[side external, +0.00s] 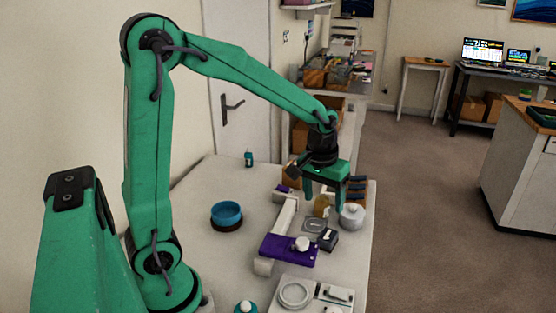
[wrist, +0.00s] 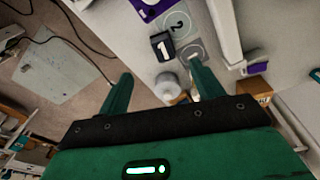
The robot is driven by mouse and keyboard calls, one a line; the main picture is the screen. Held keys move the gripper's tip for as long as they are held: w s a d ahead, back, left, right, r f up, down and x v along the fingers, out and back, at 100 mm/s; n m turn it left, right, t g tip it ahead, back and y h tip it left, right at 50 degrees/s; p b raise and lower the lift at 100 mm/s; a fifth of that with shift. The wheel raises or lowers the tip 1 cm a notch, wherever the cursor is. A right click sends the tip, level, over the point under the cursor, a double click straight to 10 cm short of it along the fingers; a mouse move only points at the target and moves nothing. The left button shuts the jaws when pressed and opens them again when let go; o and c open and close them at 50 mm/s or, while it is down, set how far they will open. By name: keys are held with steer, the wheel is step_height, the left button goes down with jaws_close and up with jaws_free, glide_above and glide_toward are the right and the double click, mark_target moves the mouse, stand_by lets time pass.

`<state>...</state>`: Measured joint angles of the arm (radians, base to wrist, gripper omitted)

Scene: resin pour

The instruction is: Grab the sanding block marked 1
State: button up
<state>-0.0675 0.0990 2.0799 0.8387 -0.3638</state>
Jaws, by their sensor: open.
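The sanding block marked 1 (wrist: 162,47) is a small black block with a white numeral on its top. It lies on the table and also shows in the side view (side external: 328,240). My gripper (wrist: 161,72) is open with nothing between its fingers. In the side view my gripper (side external: 324,204) hangs above the table, behind the block and higher than it. In the wrist view the block lies just beyond the fingertips, roughly in line with the gap between them.
A round silver pot (side external: 352,217) stands near the table's right edge, below my gripper; it shows between the fingers in the wrist view (wrist: 168,86). A purple piece (side external: 285,249) and a blue bowl (side external: 227,213) lie further left.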

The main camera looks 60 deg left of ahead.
steer(key=n+g, duration=0.1)
steer(key=n, duration=0.1)
glide_above(328, 234)
step_height(328, 234, down, 7)
steer(key=shift+d+f, duration=0.1)
steer(key=shift+f, duration=0.1)
steer(key=shift+f, duration=0.1)
steer(key=shift+f, duration=1.2)
steer(key=shift+f, duration=0.1)
steer(key=shift+f, duration=2.5)
steer(key=c, duration=1.1)
steer(key=shift+r, duration=0.1)
